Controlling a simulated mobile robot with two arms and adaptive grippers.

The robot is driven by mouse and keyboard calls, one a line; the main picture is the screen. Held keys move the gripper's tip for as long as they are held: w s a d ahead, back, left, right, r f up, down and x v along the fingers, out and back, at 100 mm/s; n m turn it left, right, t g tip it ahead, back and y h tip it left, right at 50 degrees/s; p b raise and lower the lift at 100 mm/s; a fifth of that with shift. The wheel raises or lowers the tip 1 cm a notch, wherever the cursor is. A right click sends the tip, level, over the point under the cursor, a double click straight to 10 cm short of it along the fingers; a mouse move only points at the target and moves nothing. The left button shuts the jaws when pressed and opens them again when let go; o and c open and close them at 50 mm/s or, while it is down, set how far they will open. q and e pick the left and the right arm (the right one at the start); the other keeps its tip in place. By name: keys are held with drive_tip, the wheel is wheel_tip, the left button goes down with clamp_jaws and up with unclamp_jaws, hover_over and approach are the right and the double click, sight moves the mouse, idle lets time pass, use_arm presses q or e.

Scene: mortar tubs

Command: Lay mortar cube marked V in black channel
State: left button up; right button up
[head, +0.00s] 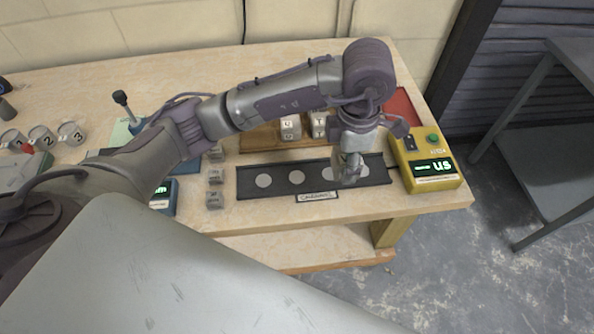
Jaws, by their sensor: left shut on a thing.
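The black channel (280,187) lies along the front of the bench, with several pale round spots on its floor and a label plate in front. My left gripper (348,176) points down over the right part of the channel. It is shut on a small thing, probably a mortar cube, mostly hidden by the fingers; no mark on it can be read. Two pale cubes, one on the left (290,127) and one on the right (319,124), stand on a wooden board behind the channel. Their letters are too small to read surely. My right gripper is not in view.
Several small grey blocks (215,177) stand in a row left of the channel. A yellow box with a green display (432,172) stands at its right end. Numbered mugs (42,137) and a blue-cased device (163,196) are farther left. The bench front edge is close to the channel.

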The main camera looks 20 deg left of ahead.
use_arm(q)
drive_tip(key=shift+s+d, duration=0.1)
drive_tip(key=shift+s, duration=0.25)
drive_tip(key=p, duration=0.3)
hover_over(297, 177)
wheel_tip(297, 177, down, 7)
drive_tip(key=shift+r, duration=0.1)
wheel_tip(297, 177, down, 3)
drive_tip(key=shift+f+p, duration=0.15)
drive_tip(key=shift+p, duration=0.6)
drive_tip(key=shift+f, duration=0.4)
drive_tip(key=shift+f, duration=0.15)
drive_tip(key=o, duration=1.4)
